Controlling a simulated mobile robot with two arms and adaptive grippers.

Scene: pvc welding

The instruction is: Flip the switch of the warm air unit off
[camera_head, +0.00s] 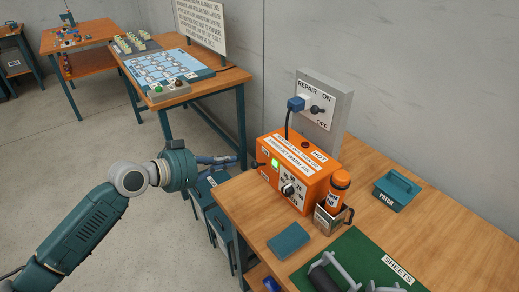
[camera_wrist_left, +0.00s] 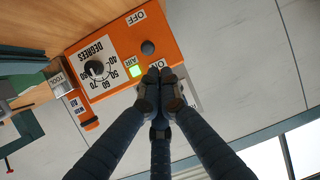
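The warm air unit (camera_head: 316,185) is an orange box on the right workbench, with a lit green light (camera_head: 275,162) and a temperature dial (camera_head: 288,189). In the left wrist view, the unit (camera_wrist_left: 118,48) shows a black round switch knob (camera_wrist_left: 148,47) between an OFF label (camera_wrist_left: 136,18) and an ON label partly hidden by my fingertips. The green light (camera_wrist_left: 135,71) by AIR is lit there too. My left gripper (camera_head: 238,159) is left of the unit, its fingertips together and empty; in the wrist view (camera_wrist_left: 160,76) they lie just beside the knob. Contact cannot be told. My right gripper is not in view.
Behind the unit stands a grey panel (camera_head: 342,100) with a blue plug (camera_head: 296,104) and a black ON/OFF knob. An orange bottle (camera_head: 338,190) in a holder, a teal patch box (camera_head: 397,190), a blue block (camera_head: 288,240) and a green mat (camera_head: 350,250) share the bench.

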